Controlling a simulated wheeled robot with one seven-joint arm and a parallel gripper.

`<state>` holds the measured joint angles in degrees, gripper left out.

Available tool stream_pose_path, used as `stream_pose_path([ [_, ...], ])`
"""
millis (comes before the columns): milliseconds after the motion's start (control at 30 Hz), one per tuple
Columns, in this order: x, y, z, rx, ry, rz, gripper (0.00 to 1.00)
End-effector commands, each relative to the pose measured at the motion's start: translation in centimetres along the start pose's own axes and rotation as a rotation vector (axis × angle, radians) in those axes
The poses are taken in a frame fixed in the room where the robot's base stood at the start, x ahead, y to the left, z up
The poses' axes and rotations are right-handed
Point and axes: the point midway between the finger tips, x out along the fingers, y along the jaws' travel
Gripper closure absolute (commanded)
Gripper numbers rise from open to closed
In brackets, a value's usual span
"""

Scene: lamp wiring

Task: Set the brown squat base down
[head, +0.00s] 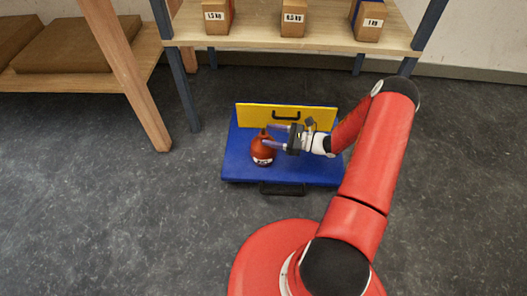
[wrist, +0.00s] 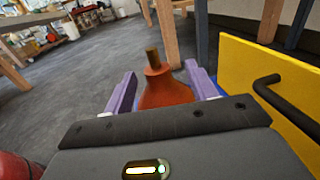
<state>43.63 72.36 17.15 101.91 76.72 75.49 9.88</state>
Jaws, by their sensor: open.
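The brown squat base (head: 263,151) is a rounded reddish-brown body with a narrow neck and a white label. It stands upright on the blue board (head: 233,168), left of its middle. My gripper (head: 268,136) reaches in from the right, with its fingers on either side of the base's upper part. In the wrist view, the base (wrist: 165,90) shows between the two purple fingers (wrist: 158,88), with a brass-coloured stub on top. The fingers are open, with gaps visible beside the neck. The base's lower part is hidden in the wrist view.
A yellow upright panel (head: 320,114) with a black handle stands along the board's back edge, close to my gripper. A black handle (head: 282,188) is at the board's front. A wooden shelf (head: 260,33) with labelled boxes stands behind.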

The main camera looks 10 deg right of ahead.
Motion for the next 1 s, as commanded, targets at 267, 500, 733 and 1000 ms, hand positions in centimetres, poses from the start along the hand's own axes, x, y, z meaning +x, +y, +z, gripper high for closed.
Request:
stream_pose_path([
  [267,3.5,0.5,0.0,-0.001,0.001,0.004,0.43],
  [500,5.2,0.4,0.0,-0.002,0.001,0.001,0.43],
  [733,5.2,0.4,0.0,-0.002,0.002,0.002,0.57],
  [1000,5.1,0.4,0.0,-0.002,0.002,0.002,0.93],
])
